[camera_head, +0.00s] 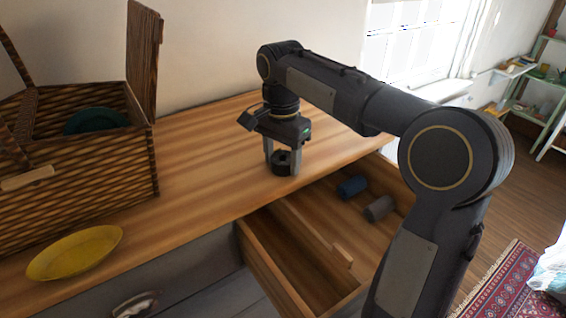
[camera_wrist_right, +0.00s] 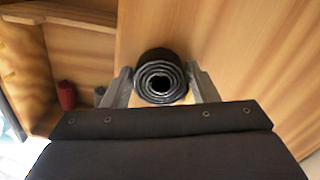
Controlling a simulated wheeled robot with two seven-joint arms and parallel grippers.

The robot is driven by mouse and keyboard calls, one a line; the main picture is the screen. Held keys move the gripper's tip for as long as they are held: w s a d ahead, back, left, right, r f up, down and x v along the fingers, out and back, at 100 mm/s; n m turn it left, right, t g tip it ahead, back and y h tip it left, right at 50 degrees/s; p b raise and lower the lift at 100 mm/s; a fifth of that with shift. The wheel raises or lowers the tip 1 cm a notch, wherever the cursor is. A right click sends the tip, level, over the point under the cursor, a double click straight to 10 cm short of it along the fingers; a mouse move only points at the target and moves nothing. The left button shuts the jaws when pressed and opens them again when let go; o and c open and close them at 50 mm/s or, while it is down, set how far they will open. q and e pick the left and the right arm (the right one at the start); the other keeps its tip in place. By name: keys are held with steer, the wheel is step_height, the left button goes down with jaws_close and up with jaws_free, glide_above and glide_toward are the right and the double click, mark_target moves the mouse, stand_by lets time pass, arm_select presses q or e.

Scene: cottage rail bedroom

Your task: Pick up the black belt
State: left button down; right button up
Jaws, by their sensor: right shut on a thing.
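The black belt (camera_head: 283,164) is a rolled coil on the wooden dresser top (camera_head: 215,150), close to its front edge. In the right wrist view the belt (camera_wrist_right: 160,78) shows its spiral end, between the two fingers. My right gripper (camera_head: 282,158) points down over the dresser top and is shut on the belt, one finger on each side. It also shows in the right wrist view (camera_wrist_right: 160,88). Whether the belt touches the top or is just off it, I cannot tell. My left gripper is not in view.
A yellow dish (camera_head: 75,253) lies at the front left.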

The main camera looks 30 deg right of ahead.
steer(key=shift+c, duration=1)
steer(key=shift+r, duration=0.1)
